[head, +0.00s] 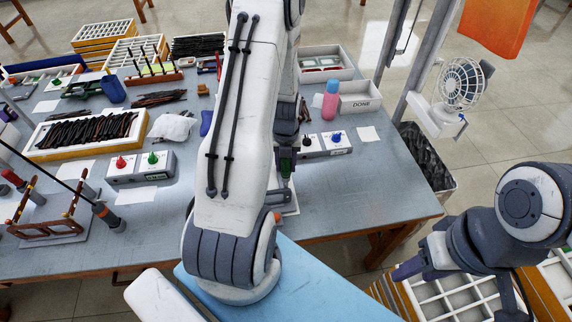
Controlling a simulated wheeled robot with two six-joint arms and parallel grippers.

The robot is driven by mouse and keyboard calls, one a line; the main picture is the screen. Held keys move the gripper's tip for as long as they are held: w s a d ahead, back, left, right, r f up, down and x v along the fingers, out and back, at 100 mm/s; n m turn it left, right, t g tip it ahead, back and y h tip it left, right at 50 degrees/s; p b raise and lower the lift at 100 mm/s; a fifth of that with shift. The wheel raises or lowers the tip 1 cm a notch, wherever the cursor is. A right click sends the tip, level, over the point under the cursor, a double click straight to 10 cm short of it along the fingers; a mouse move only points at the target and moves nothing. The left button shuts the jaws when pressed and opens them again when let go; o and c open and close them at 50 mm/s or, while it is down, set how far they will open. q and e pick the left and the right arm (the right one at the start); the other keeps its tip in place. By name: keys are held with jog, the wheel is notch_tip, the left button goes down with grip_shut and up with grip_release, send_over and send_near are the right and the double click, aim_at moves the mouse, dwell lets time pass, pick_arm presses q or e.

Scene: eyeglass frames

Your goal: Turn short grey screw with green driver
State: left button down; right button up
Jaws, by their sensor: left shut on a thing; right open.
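My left gripper (286,172) is mostly hidden behind my own arm, low over the middle of the table. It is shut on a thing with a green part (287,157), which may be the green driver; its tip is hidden. A pale board or tray (291,203) shows partly beside and below that gripper. I cannot make out the short grey screw or the eyeglass frame there. My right gripper (402,270) is open and empty, beyond the table's front right edge, above the white racks.
On the grey table (375,190) are boxes with red and green knobs (140,167), boxes with black and blue knobs (325,145), a pink bottle (330,102), a DONE tray (362,98) and a frame-filled tray (88,135). The table's right front is clear.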

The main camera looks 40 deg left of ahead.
pick_arm(q)
jog(key=shift+r+p, duration=1.25)
jog(key=shift+r, duration=0.5)
